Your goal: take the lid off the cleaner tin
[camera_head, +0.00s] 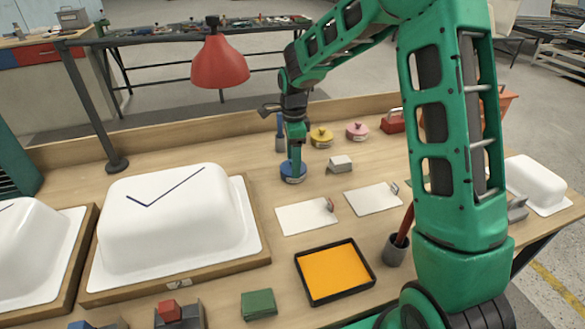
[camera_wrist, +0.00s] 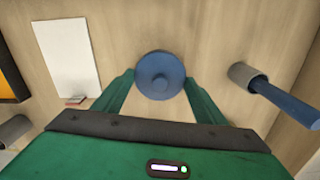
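A round blue-lidded tin (camera_head: 293,172) with a pale label stands on the bench in the head view. My gripper (camera_head: 294,152) points down just over it. The fingers are apart, one on each side of the lid, and the knob is not pinched. Whether the fingertips touch the lid's edge is unclear. A yellow-lidded tin (camera_head: 321,137) and a pink-lidded tin (camera_head: 357,131) stand farther back. The label words are too small to read.
A grey cup with a blue handle (camera_head: 280,134) stands close behind the blue tin; its cup (camera_wrist: 241,73) shows at right in the wrist view. A white block (camera_head: 340,163) and pale sheets (camera_head: 306,217) lie nearby. A white shell (camera_head: 180,215) fills the left.

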